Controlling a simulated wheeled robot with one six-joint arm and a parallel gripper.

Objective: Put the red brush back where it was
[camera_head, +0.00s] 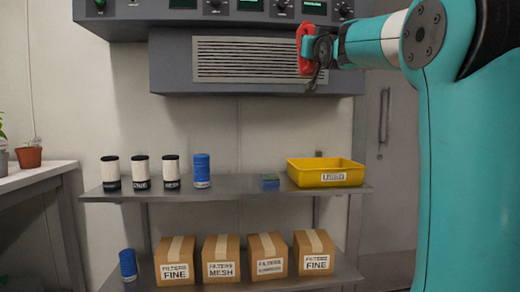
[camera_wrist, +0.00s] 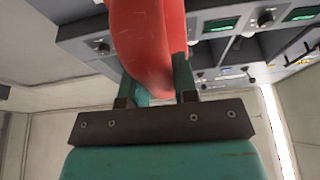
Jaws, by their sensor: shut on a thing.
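My gripper (camera_head: 318,52) is raised in front of the grey control unit, at the upper right of the head view. It is shut on a red thing (camera_head: 305,48), which I take for the red brush. In the wrist view the red brush (camera_wrist: 150,45) fills the top middle, between the two fingers of my gripper (camera_wrist: 160,80). Its upper end is cut off by the frame edge, and I cannot make out any bristles.
Labelled filter boxes (camera_head: 221,260) and a blue canister (camera_head: 128,265) stand underneath. The grey control unit (camera_head: 170,65) overhangs the shelf.

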